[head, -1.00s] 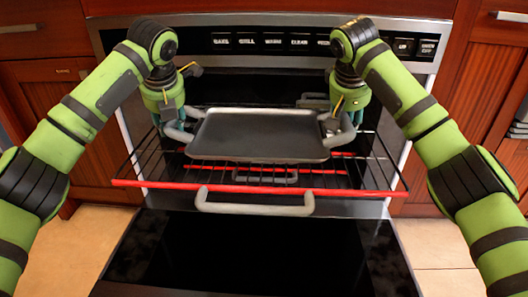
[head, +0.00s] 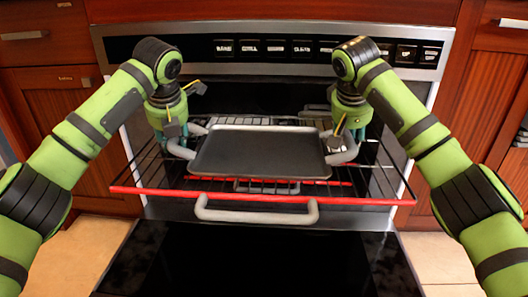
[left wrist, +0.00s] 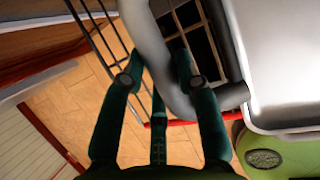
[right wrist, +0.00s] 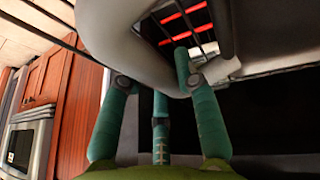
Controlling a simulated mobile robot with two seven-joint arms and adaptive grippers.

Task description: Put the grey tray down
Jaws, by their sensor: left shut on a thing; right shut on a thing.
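The grey tray (head: 262,153) is dark and flat with a loop handle at each side. It lies level over the pulled-out oven rack (head: 375,175); I cannot tell whether its underside touches the wires. My left gripper (head: 177,138) is shut on the tray's left handle. In the left wrist view, the fingers (left wrist: 158,78) straddle the grey handle (left wrist: 155,50), with the tray (left wrist: 275,60) to the right. My right gripper (head: 344,145) is shut on the right handle. In the right wrist view, the fingers (right wrist: 152,78) are around that handle (right wrist: 125,45).
The rack has a red front bar (head: 265,198). Below it, the black oven door (head: 260,260) hangs open with a grey handle (head: 257,215). The control panel (head: 270,48) is above and behind. Wooden cabinets (head: 45,110) flank the oven.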

